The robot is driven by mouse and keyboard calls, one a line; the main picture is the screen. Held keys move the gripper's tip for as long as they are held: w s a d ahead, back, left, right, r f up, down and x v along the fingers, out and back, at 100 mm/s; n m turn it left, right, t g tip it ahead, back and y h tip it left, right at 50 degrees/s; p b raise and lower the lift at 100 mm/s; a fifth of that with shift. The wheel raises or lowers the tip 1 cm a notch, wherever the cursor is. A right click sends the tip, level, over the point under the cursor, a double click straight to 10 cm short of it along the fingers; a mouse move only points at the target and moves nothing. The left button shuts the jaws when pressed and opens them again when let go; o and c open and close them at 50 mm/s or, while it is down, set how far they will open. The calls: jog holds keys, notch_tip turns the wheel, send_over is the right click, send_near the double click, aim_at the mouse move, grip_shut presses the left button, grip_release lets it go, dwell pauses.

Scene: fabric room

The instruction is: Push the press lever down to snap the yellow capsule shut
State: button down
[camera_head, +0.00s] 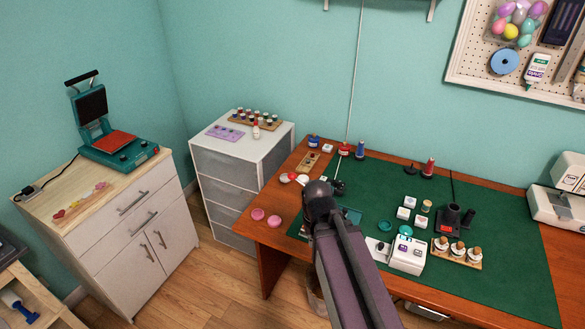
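A thin pale rod (337,168), which may be the press lever, stands tilted behind my arm at the table's back left. A red piece (344,150) shows near its top, but I cannot tell if they are joined. Small dark parts at its foot may belong to the press or to my gripper. My arm comes up from the bottom edge, and its dark joint covers this spot. I cannot make out my gripper's fingers. No yellow capsule can be picked out on the table; a yellow egg-shaped piece (510,31) is in a clear bag on the pegboard.
The wooden table (273,234) carries a green mat (500,275). White boxes (408,254), a rack of small jars (456,254) and a black device (453,217) stand right of my arm. Two pink discs (266,218) lie at the left edge. The mat's right part is clear.

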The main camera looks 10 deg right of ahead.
notch_tip(320, 180, up, 18)
jog(key=m+p, duration=0.7)
jog(key=p, duration=1.1)
send_over(292, 174)
jog(key=d, duration=0.1)
jog(key=shift+s+f+t+y, duration=0.25)
jog(key=shift+s+t+y, duration=0.05)
jog(key=shift+s+y, duration=0.1)
jog(key=shift+f+b, duration=0.2)
jog(key=shift+b, duration=0.25)
jog(key=f+b, duration=1.3)
jog(key=shift+w+a+f+b, duration=0.25)
jog(key=shift+w+a+b, duration=0.05)
jog(key=shift+w+a, duration=0.1)
jog(key=shift+d, duration=0.15)
jog(key=shift+f, duration=0.1)
